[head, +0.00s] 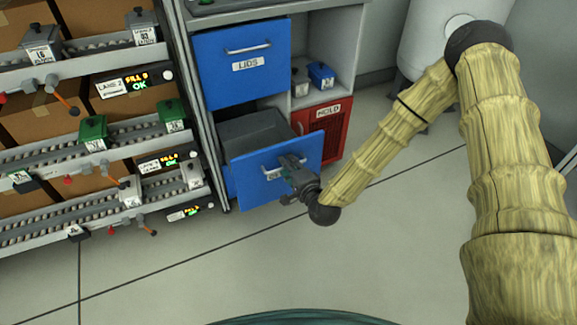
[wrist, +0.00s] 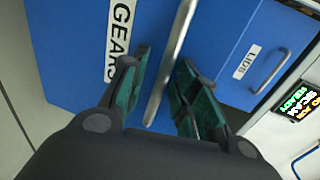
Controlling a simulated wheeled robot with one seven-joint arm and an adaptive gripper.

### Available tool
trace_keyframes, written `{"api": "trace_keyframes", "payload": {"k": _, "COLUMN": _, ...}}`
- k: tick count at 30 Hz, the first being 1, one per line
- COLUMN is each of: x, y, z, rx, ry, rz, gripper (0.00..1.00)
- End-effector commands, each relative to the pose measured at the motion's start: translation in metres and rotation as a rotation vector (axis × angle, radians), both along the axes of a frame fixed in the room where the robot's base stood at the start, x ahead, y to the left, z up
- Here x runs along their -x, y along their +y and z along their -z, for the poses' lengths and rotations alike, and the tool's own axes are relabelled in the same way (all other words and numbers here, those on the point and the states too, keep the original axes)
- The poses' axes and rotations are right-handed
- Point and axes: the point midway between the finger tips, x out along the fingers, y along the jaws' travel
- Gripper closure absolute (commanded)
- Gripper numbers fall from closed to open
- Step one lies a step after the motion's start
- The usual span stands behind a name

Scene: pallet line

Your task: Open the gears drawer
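The gears drawer is the lower blue drawer (head: 244,183). In the head view it stands pulled out, with its grey inside showing from above; I see nothing in the part in view. In the wrist view its blue front carries a GEARS label (wrist: 120,38) beside a metal bar handle (wrist: 178,38). My gripper (head: 289,172) is at this drawer's front. In the wrist view my gripper (wrist: 163,72) has its green-padded fingers apart, one on each side of the handle, with gaps between pads and bar.
Above is the shut LIDS drawer (head: 240,65). Roller racks (head: 90,150) with small boxes stand close on the left. The floor (head: 330,250) in front is clear.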

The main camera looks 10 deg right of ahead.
Motion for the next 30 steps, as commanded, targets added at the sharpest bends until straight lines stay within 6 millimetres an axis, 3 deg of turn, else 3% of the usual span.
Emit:
{"api": "trace_keyframes", "payload": {"k": 8, "x": 0.001, "y": 0.000, "z": 0.000, "rx": 0.000, "ry": 0.000, "rz": 0.000, "gripper": 0.68}}
{"api": "trace_keyframes", "payload": {"k": 13, "x": 0.011, "y": -0.003, "z": -0.002, "rx": -0.001, "ry": 0.001, "rz": 0.000, "gripper": 0.68}}
{"api": "trace_keyframes", "payload": {"k": 30, "x": 0.100, "y": -0.025, "z": -0.021, "rx": -0.001, "ry": 0.001, "rz": 0.000, "gripper": 0.68}}
